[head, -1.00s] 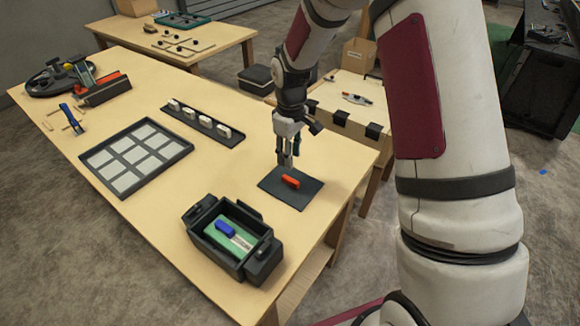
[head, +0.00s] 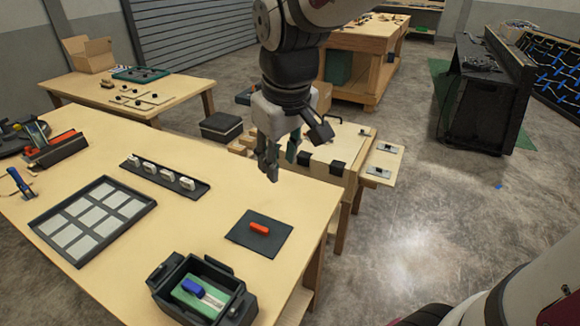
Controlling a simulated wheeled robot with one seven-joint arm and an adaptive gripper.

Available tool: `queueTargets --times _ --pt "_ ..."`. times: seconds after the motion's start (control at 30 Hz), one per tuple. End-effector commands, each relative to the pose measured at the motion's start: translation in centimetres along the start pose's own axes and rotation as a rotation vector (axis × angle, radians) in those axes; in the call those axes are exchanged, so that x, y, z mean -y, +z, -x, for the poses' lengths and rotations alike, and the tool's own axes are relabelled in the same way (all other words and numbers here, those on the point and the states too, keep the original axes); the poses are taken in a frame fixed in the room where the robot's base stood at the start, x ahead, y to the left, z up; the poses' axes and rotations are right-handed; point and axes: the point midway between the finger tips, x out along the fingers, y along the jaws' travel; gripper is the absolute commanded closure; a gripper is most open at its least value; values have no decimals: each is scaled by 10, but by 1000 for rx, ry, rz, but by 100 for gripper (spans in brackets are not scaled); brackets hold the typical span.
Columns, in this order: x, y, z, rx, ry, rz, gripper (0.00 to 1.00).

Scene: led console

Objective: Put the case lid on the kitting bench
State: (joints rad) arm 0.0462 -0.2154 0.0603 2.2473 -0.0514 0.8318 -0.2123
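My gripper (head: 278,162) hangs above the right edge of the near bench. Its fingers look apart and hold nothing. Beyond it stands a pale wooden case-like unit (head: 345,172) with black clasps along its front edge. Its flat top panel (head: 345,138) carries a small dark item and is partly hidden by my gripper; I cannot tell for certain that this panel is the case lid. The near wooden bench (head: 215,228) holds trays and parts. Another wooden bench (head: 180,92) stands at the back left; no label shows which is the kitting bench.
The near bench carries a black mat with a red piece (head: 259,228), a dark open bin (head: 205,288), a compartment tray (head: 92,218) and a strip of white parts (head: 163,178). A black box (head: 221,126) stands on the floor.

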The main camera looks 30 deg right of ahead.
Motion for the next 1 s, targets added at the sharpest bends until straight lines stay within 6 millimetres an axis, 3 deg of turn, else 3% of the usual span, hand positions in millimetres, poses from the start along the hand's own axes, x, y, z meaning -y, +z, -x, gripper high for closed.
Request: queueTargets --times 0.03,0.2,0.43,0.6,1.0 --pt "3 13 15 -30 6 -28 67" --pt "14 57 47 -108 7 -135 67" --pt "26 101 64 -183 -11 -239 67" --pt "30 112 66 -201 -18 -265 67" --pt "30 112 66 -201 -18 -266 67"
